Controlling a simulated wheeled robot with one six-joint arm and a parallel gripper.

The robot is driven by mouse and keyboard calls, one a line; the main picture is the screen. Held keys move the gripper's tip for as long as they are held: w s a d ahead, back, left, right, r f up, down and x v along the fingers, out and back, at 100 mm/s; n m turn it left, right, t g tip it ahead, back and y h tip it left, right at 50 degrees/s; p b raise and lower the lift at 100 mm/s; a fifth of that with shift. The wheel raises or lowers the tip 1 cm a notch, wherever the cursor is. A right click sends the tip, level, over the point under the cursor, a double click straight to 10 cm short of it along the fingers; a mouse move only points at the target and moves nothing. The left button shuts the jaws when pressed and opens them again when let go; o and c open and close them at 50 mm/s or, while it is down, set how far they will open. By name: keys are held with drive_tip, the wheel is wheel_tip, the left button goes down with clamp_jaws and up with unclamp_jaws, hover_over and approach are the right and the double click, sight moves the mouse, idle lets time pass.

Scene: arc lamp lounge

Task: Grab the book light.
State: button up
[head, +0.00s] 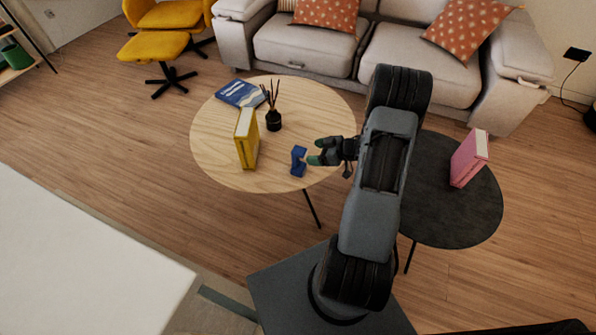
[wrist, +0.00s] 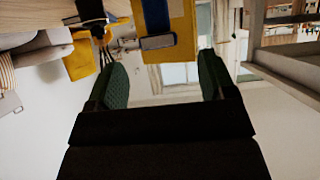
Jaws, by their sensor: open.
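The book light (head: 298,161) is a small blue object standing near the front edge of the round wooden table. In the wrist view, which looks upside down, the blue book light (wrist: 155,20) shows at the top centre in front of the yellow book, with a grey part at its end. My gripper (head: 316,151) is just right of the book light, pointing left at it. In the wrist view my gripper (wrist: 163,75) has its green fingers spread with nothing between them. The book light lies beyond the fingertips. Whether a finger touches it, I cannot tell.
On the wooden table (head: 215,150) stand a yellow book (head: 246,140) left of the book light and a black reed diffuser (head: 273,120) behind. A blue-and-white book (head: 240,93) lies at the back. A pink book (head: 467,160) stands on the dark table (head: 450,225) at right.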

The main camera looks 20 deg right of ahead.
sight(305, 152)
drive_tip(key=shift+b+x, duration=1.05)
drive_tip(key=shift+x, duration=2.8)
drive_tip(key=shift+c, duration=0.2)
drive_tip(key=c, duration=1.3)
drive_tip(key=shift+d+r, duration=0.1)
